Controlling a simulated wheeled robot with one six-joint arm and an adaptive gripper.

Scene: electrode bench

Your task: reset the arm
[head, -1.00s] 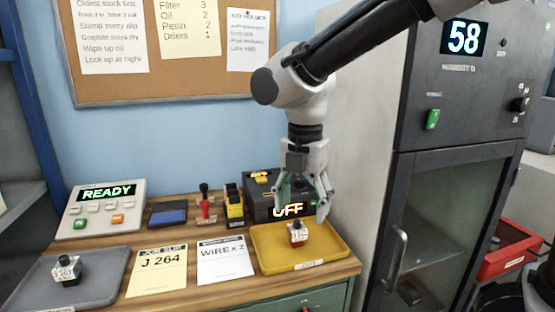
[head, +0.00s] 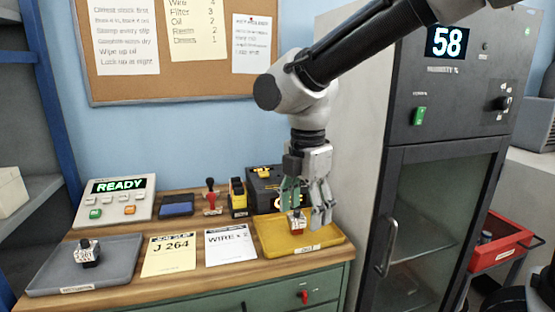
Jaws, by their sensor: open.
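My gripper (head: 308,212) points down over the yellow tray (head: 328,236) at the right of the bench. Its fingers are apart. My arm reaches in from the upper right.
A grey tray (head: 50,281) with a labelled block (head: 87,254) lies at the left. Between the trays lie a J 264 card (head: 168,256) and a WIRE card (head: 230,246). A READY panel (head: 118,198) stands behind. A tall dark cabinet (head: 435,190) stands close at the right.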

